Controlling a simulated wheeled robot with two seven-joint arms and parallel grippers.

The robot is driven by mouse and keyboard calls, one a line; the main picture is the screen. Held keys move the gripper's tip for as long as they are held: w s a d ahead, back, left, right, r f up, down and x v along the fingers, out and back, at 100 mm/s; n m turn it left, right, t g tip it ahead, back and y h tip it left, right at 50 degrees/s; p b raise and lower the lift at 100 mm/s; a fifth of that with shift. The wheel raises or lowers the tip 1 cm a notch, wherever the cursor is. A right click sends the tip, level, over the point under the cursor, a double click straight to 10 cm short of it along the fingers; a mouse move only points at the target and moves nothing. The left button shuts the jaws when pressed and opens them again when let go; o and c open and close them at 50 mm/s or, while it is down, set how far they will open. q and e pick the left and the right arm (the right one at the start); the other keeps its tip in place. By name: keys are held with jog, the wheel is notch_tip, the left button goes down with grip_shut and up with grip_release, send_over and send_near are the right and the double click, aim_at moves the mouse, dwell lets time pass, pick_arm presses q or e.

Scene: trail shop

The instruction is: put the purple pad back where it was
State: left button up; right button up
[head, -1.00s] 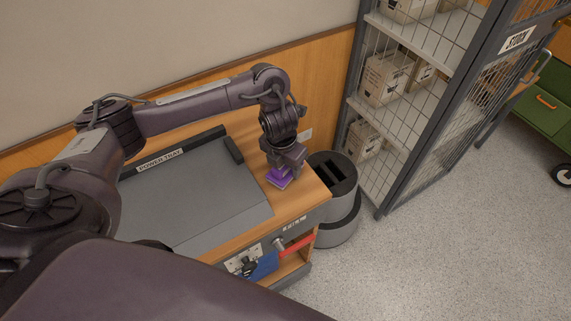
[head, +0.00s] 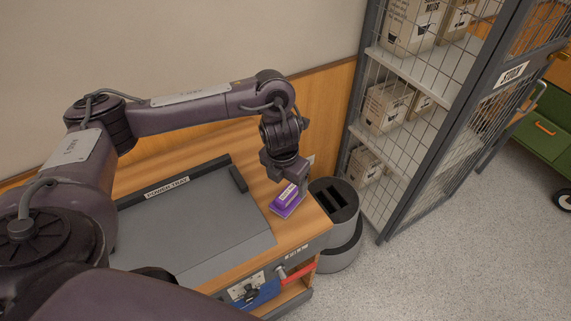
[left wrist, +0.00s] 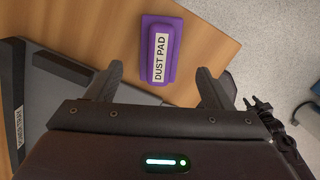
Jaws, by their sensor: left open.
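The purple pad (head: 287,200) lies on the wooden bench top (head: 313,222) near its right end, to the right of the grey power tray (head: 195,215). In the left wrist view the purple pad (left wrist: 151,51) carries a white label reading DUST PAD. My left gripper (head: 290,186) is just above and beside the pad in the head view. In the left wrist view my left gripper (left wrist: 160,85) has its fingers spread wide, with the pad ahead of the gap and nothing held. My right gripper is not in view.
A dark grey round bin (head: 335,200) stands on the floor against the bench's right end. Behind it is a wire stock cage (head: 420,130) with boxes. The power tray fills much of the bench. A red-handled tool (head: 300,271) sits at the bench front.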

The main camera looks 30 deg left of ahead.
aim_at(285, 195)
pick_arm(q)
jog(key=r, duration=0.1)
jog(key=r+p, duration=0.1)
jog(key=r, duration=0.2)
jog(key=shift+s+r, duration=0.3)
jog(key=shift+r, duration=0.05)
jog(key=shift+f, duration=0.1)
